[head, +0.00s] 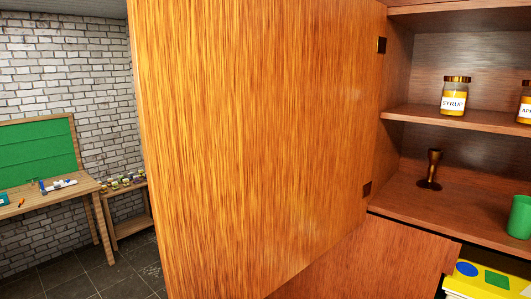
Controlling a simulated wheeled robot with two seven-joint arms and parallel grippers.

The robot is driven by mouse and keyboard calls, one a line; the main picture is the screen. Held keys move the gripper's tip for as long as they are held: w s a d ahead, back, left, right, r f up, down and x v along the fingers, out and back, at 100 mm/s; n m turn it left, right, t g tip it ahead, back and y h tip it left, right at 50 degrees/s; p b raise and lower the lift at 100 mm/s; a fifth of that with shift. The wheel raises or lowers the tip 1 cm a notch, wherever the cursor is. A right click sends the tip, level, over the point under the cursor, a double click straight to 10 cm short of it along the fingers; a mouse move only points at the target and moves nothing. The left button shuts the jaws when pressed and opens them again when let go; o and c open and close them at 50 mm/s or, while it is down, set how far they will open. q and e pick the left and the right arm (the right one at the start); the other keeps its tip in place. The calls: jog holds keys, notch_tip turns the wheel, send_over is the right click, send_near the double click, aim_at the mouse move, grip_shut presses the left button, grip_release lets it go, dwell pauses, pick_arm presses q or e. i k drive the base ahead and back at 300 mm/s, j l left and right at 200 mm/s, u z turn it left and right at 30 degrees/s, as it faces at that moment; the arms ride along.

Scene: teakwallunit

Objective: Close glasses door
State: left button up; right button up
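A large wooden cabinet door (255,130) stands wide open in the head view and fills the middle of the picture. It hangs from two dark hinges (381,45) at its right edge, on the side wall of the wall unit. The open shelves (455,118) of the unit show to its right. I cannot tell from this view whether this door is the glasses door. Neither of my grippers is in view.
A syrup jar (454,97) and part of another jar (525,104) stand on the upper shelf. A brass goblet (431,168) and green cup (520,217) are below. A lower wooden panel (375,262) and yellow box (480,283) show at bottom. A workbench (50,196) stands far left.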

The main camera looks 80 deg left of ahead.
aim_at(258, 119)
jog(key=k+j+u, duration=0.25)
jog(key=j, duration=0.2)
jog(key=k+j+u, duration=0.2)
jog(key=j, duration=0.25)
jog(key=j+u, duration=0.25)
jog(key=j, duration=0.25)
jog(key=j+u, duration=0.25)
jog(key=j, duration=0.3)
